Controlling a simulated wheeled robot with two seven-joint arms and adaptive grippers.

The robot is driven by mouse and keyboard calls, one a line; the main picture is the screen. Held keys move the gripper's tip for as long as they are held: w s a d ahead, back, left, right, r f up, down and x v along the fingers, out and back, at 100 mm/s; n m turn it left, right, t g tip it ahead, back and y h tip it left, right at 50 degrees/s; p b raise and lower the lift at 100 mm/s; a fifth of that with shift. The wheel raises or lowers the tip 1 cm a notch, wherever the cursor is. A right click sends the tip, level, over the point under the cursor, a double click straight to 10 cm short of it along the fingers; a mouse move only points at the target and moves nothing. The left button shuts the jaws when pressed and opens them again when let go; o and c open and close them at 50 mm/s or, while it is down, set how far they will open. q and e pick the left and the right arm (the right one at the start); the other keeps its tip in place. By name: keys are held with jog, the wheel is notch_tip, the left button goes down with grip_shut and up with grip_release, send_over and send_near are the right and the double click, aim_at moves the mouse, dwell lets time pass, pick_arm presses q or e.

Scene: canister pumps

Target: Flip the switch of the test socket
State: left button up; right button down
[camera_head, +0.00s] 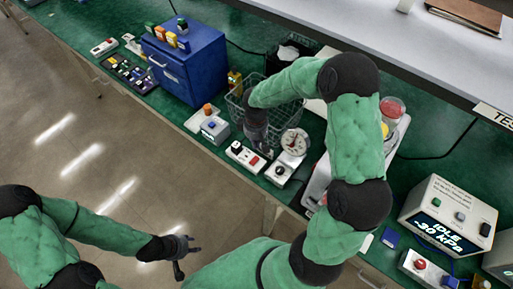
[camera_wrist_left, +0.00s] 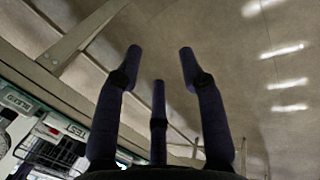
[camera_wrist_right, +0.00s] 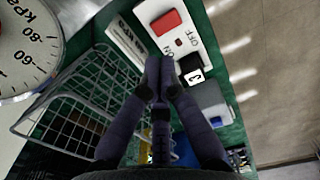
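The test socket (camera_head: 247,157) is a white strip on the green bench, with a black part at one end and a red switch (camera_head: 256,161) at the other. In the right wrist view its red switch (camera_wrist_right: 167,22), the ON and OFF lettering and the black socket block (camera_wrist_right: 192,68) show. My right gripper (camera_head: 262,148) is above and beside the test socket; its fingertips (camera_wrist_right: 158,66) are drawn together, empty, and appear beside the ON lettering. Contact cannot be told. My left gripper (camera_head: 188,250) hangs over the floor; its fingers (camera_wrist_left: 160,60) are spread and empty.
A dial gauge (camera_head: 295,141) stands right of the socket, and a wire basket (camera_head: 237,104) behind it. A small grey box (camera_head: 215,128) is to the left. A blue drawer cabinet (camera_head: 185,65) and a display box (camera_head: 445,220) stand farther off. Open floor lies in front.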

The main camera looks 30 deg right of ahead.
pick_arm(q)
jog(key=shift+r+p, duration=0.4)
jog(key=shift+r, duration=0.1)
pick_arm(e)
jog(key=shift+r, duration=2.8)
pick_arm(q)
jog(key=shift+c, duration=0.3)
